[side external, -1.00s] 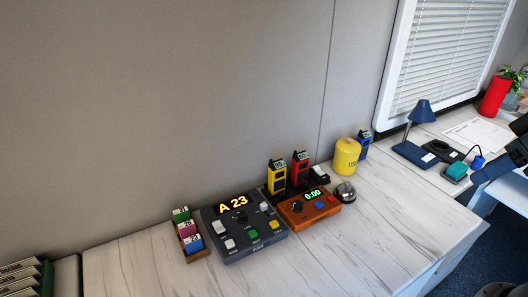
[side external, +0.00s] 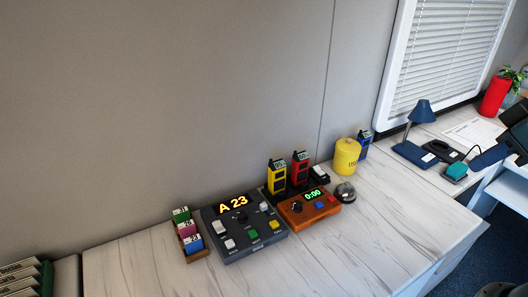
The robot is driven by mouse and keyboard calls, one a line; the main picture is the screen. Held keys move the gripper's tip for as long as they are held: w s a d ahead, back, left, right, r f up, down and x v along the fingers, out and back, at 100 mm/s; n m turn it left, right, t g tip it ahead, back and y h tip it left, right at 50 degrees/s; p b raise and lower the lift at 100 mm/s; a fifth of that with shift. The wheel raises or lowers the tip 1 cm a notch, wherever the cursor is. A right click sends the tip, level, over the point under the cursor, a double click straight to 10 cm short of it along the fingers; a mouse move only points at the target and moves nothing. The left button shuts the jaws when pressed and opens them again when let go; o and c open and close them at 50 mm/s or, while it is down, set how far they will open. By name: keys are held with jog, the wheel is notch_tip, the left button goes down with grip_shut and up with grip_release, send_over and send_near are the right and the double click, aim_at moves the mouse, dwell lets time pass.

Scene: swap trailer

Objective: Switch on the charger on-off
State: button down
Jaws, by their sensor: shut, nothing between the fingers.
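The black charger (side external: 298,187) stands against the wall behind the orange timer box, with a yellow radio (side external: 278,176) and a red radio (side external: 299,168) upright in it. A small black block with a white top (side external: 319,173), which looks like its on-off switch, is at its right end. Its position, on or off, is too small to tell.
A grey panel reading A 23 (side external: 220,218), an orange timer (side external: 322,208), a silver bell (side external: 345,193) and a yellow canister (side external: 346,157) stand near the charger. A blue lamp (side external: 420,112) and teal block (side external: 456,171) are further right.

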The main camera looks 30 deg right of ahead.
jog(key=w+r+n, duration=0.1)
jog(key=w+n, duration=0.3)
jog(key=w, duration=0.6)
jog(key=n+g, duration=0.2)
jog(key=n, duration=1.1)
send_over(317, 169)
jog(key=s, duration=0.5)
notch_tip(317, 169, down, 20)
jog(key=shift+d+r, duration=0.15)
jog(key=shift+r, duration=0.1)
jog(key=shift+w, duration=0.1)
jog(key=shift+w+x, duration=0.2)
jog(key=shift+x, duration=6.75)
